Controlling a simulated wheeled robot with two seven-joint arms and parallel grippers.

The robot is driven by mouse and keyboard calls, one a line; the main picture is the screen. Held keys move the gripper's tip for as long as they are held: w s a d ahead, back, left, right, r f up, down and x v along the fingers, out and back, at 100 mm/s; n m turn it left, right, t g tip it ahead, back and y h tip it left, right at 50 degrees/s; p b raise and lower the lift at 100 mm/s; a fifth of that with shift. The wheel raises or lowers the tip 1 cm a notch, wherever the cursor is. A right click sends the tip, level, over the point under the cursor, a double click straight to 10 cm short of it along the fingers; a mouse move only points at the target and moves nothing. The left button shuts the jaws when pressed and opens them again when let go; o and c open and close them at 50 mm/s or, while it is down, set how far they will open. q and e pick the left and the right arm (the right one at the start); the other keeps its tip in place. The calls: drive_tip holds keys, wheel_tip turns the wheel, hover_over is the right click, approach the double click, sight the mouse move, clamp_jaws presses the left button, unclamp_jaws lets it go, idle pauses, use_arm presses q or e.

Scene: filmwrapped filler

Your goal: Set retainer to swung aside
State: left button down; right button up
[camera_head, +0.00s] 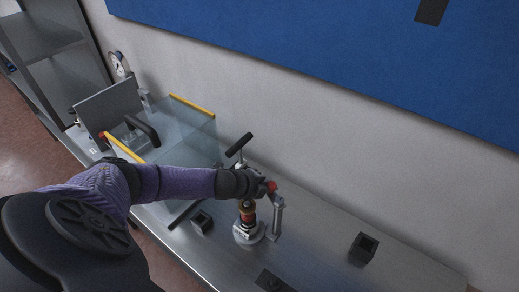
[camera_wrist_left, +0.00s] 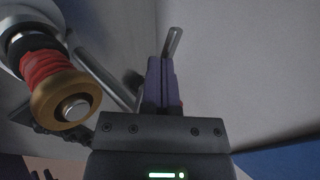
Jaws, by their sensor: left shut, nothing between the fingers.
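A small metal fixture (camera_head: 248,233) stands on the bench, with a red and brass part that also shows close up in the left wrist view (camera_wrist_left: 62,98). A slim metal bracket (camera_head: 278,218) rises at its right, with a red piece (camera_head: 271,187) near its top. I cannot tell which part is the retainer. My left gripper (camera_head: 262,186) is above the fixture, beside the red piece, and hides part of it. In the left wrist view its purple fingers (camera_wrist_left: 161,60) are together and empty, with a metal bar (camera_wrist_left: 173,42) just beyond their tips; contact is unclear.
A black T-handle (camera_head: 239,145) sticks up behind my gripper. A clear-walled box (camera_head: 190,135) with yellow edges stands at the left. Small black blocks (camera_head: 363,248) and (camera_head: 201,222) are on the metal bench (camera_head: 325,240). The bench's right part is mostly free.

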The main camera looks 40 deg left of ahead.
use_arm(q)
drive_tip(key=shift+w+d+p, duration=0.2)
drive_tip(key=shift+w+d, duration=0.1)
drive_tip(key=shift+w, duration=0.3)
drive_tip(key=shift+w+d+p, duration=0.15)
drive_tip(key=shift+w+d, duration=0.15)
drive_tip(key=shift+w, duration=0.3)
